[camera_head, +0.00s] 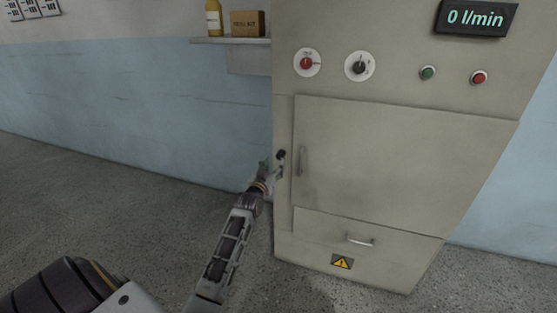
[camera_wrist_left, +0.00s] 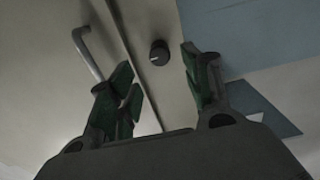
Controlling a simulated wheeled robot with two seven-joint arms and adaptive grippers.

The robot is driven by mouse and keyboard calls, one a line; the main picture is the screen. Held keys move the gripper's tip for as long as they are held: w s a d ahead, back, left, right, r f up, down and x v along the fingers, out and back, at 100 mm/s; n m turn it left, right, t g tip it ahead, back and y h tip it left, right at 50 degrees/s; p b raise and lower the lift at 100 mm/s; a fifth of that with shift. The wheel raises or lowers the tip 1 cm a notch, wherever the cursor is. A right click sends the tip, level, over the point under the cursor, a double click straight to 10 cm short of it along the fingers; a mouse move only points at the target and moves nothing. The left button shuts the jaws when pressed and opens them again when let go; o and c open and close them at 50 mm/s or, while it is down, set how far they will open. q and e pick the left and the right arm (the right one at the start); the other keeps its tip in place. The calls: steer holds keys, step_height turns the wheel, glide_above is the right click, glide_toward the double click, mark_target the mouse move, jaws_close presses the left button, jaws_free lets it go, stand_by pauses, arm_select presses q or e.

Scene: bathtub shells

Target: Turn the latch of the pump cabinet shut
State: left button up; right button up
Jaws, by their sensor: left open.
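The pump cabinet (camera_head: 405,180) is a beige box, and its large door (camera_head: 400,150) looks closed. The latch (camera_head: 281,154) is a small dark knob on the frame left of the door. In the left wrist view the latch (camera_wrist_left: 159,52) is a round black knob with a light mark pointing left. My left gripper (camera_head: 272,168) is open just in front of the latch. Its green-padded fingers (camera_wrist_left: 163,80) stand to either side of the knob in the wrist view; I cannot tell whether they touch it. My right gripper is not in view.
The door's bar handle (camera_head: 301,160) stands close right of the latch and shows in the wrist view (camera_wrist_left: 86,52). Below is a panel with a handle (camera_head: 360,240). Dials and buttons (camera_head: 428,72) sit above. A shelf (camera_head: 230,41) projects left. The floor at left (camera_head: 90,180) is clear.

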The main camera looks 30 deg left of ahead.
mark_target(279, 157)
arm_select(q)
steer(key=shift+x, duration=0.8)
steer(key=shift+w, duration=0.3)
steer(key=shift+b+x, duration=0.55)
steer(key=shift+x, duration=1.1)
steer(key=shift+w+a, duration=0.2)
steer(key=shift+w, duration=0.35)
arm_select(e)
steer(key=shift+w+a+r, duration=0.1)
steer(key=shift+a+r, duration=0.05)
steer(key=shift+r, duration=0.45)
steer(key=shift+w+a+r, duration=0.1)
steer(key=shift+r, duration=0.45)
arm_select(q)
steer(key=c, duration=1)
